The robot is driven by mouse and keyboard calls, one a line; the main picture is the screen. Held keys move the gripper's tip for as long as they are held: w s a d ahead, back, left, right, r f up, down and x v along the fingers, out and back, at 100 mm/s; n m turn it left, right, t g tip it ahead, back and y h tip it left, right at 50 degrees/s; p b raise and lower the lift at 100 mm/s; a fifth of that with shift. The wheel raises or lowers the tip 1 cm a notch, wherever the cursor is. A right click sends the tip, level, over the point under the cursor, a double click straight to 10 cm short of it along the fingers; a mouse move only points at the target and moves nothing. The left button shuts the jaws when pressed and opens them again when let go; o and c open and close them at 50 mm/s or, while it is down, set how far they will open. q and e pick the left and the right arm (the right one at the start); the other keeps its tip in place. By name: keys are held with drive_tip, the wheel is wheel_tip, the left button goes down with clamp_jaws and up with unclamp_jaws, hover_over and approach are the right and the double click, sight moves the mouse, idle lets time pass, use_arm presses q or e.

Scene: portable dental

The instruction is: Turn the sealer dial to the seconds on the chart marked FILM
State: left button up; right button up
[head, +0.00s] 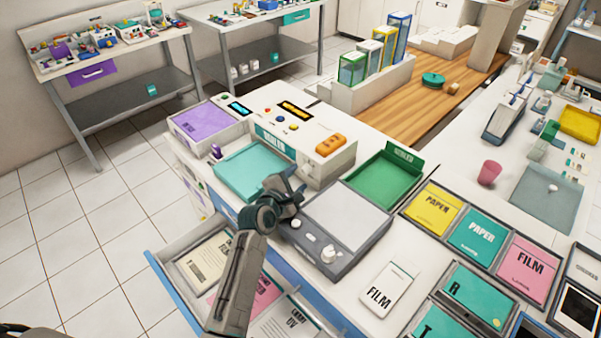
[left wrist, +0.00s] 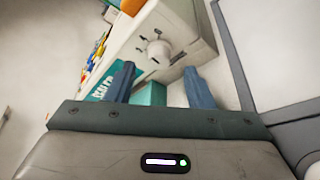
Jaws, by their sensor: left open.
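The white sealer (head: 330,165) with an orange piece on top and a teal label stands behind my left gripper in the head view. In the left wrist view, a round white dial (left wrist: 158,50) sits on a pale panel, beyond the fingers. Its setting is too small to read. My left gripper (head: 287,185) is open and empty; in the left wrist view its two blue-grey fingers (left wrist: 160,85) are spread apart, short of the dial. A white card marked FILM (head: 378,295) lies on the counter, and a pink FILM packet (head: 527,266) lies farther right. I cannot read any seconds.
A grey device with a pale plate (head: 345,215) and white knobs stands right of my left gripper. A teal tray (head: 250,172) and a green tray (head: 383,180) flank the sealer. An open drawer (head: 180,255) with printed sheets juts out below my left arm.

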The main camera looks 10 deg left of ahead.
sight(303, 172)
use_arm(q)
drive_tip(key=shift+x, duration=0.85)
drive_tip(key=shift+w+d, duration=0.15)
drive_tip(key=shift+w, duration=0.45)
use_arm(e)
drive_tip(key=shift+w+a+r, duration=0.1)
drive_tip(key=shift+w+r, duration=0.05)
drive_tip(key=shift+w, duration=0.3)
drive_tip(key=shift+w+a+r, duration=0.1)
drive_tip(key=shift+w, duration=0.3)
use_arm(q)
drive_tip(key=shift+f, duration=0.1)
use_arm(e)
drive_tip(key=shift+s, duration=0.1)
